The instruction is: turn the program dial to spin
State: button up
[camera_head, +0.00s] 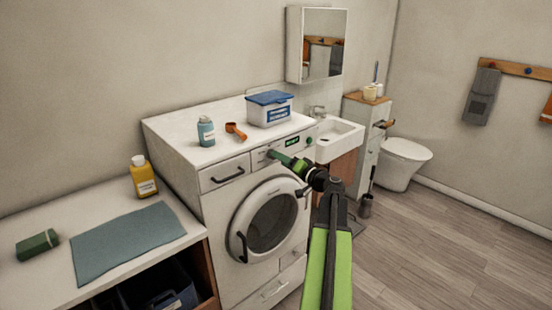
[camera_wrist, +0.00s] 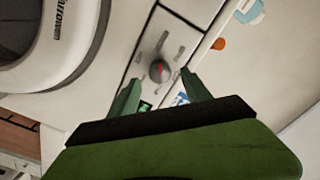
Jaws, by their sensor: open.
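The white washing machine (camera_head: 225,215) stands against the wall with its round door shut. The program dial (camera_wrist: 159,72) is a dark round knob with a red mark, set on the control panel (camera_wrist: 150,55). Grey labels around it are too blurred to read. My green gripper (camera_wrist: 160,78) is open, with one finger on each side of the dial in the wrist view. I cannot tell whether the fingers touch it. In the head view my gripper (camera_head: 274,155) is at the panel, and the dial cannot be made out there.
A teal bottle (camera_head: 206,131), an orange scoop (camera_head: 236,131) and a blue-lidded box (camera_head: 269,110) stand on the machine's top. A green display (camera_head: 292,142) is right of my gripper. A yellow bottle (camera_head: 143,177) stands on the left counter. Open floor (camera_head: 430,240) lies right.

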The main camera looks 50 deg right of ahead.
jog(key=shift+w+d, duration=0.15)
jog(key=shift+w, duration=1.6)
grip_shut()
